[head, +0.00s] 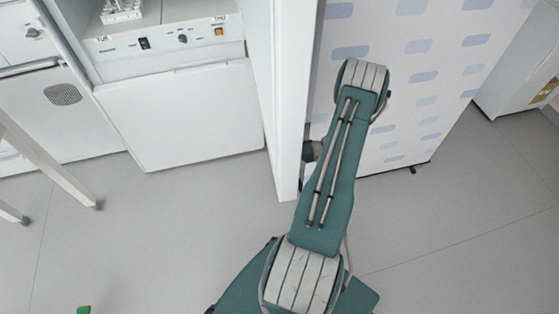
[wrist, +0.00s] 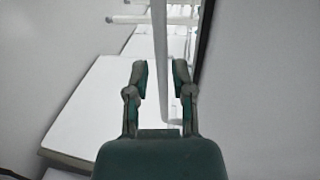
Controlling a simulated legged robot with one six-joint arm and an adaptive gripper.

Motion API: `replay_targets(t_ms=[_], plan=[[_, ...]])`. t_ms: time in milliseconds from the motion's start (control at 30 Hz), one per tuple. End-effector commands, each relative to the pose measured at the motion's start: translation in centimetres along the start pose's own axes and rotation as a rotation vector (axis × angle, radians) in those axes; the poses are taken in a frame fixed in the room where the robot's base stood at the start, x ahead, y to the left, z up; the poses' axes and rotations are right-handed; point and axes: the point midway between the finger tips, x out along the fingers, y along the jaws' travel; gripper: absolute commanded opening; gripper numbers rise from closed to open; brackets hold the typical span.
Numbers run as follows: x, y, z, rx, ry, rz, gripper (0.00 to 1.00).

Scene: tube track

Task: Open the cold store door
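A tall white door-like panel (head: 292,90) stands upright just left of my arm in the head view; I take it for the cold store door, though no label shows. My gripper (head: 311,151) is beside its right face, mostly hidden behind my forearm. In the wrist view my gripper (wrist: 160,80) has its two fingers apart. A pale upright bar (wrist: 161,60) shows between and beyond the fingers; I cannot tell if it is a handle or an edge, or whether the fingers touch it. A dark upright strip (wrist: 204,40) runs to its right.
A white lab unit (head: 180,110) with switches stands at the left, near a pale frame leg (head: 45,160). A white panel with blue patches (head: 415,80) stands behind and right of my arm. Grey floor (head: 450,230) is open at the lower right.

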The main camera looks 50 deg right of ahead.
Motion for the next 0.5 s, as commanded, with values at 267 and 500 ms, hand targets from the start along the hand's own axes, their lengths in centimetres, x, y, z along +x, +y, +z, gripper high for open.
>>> replay_targets(t_ms=[267, 500], plan=[[-6.1, 0.3, -0.3, 0.000, 0.005, 0.001, 0.31], [-9.1, 0.3, -0.3, 0.002, 0.002, 0.000, 0.31]])
